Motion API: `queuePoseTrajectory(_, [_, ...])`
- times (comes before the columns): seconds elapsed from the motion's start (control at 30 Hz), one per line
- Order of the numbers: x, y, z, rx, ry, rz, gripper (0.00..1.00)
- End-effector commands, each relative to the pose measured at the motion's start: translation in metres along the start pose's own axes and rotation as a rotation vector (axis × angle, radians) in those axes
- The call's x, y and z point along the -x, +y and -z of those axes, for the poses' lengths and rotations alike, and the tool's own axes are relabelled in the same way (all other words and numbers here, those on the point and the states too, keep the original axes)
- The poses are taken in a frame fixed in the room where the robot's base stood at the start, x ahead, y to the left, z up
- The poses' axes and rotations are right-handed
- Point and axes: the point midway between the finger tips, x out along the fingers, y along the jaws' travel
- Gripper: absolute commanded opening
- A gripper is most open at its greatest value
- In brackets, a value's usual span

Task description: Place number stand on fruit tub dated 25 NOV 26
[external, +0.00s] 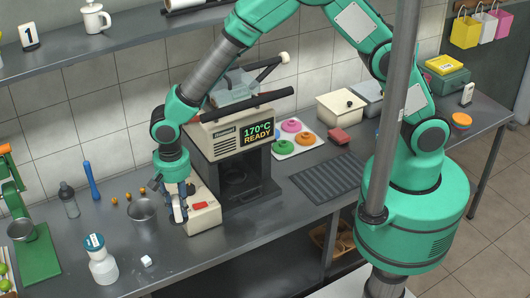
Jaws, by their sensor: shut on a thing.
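A white number stand (28,35) with a black 1 is upright on the wall shelf at the upper left. A small white stand-like piece (467,94) is at the right end of the counter; its marking is not readable. A cream lidded tub (340,109) and a grey tub (368,97) stand at the back of the counter. I can read no date on either, so I cannot tell which is the fruit tub. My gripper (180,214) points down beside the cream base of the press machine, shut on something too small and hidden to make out.
The machine (233,140) reading 170°C READY stands close right of my gripper. A metal cup (142,212), white bottle (102,260) and white cube (146,261) are to the left. A dark ridged mat (328,178) lies right. The front counter strip is mostly clear.

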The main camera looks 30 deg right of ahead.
Motion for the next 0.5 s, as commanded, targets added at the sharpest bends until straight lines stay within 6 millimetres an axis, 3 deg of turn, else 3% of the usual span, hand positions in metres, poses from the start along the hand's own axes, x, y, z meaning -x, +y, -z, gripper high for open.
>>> queuePoseTrajectory(0.03, [-0.003, -0.018, 0.001, 0.034, 0.000, 0.003, 0.00])
queuePoseTrajectory(0.2, [-0.005, -0.066, 0.002, 0.143, 0.000, 0.003, 0.00])
queuePoseTrajectory(0.5, [-0.003, -0.116, -0.002, 0.257, -0.001, 0.001, 0.00])
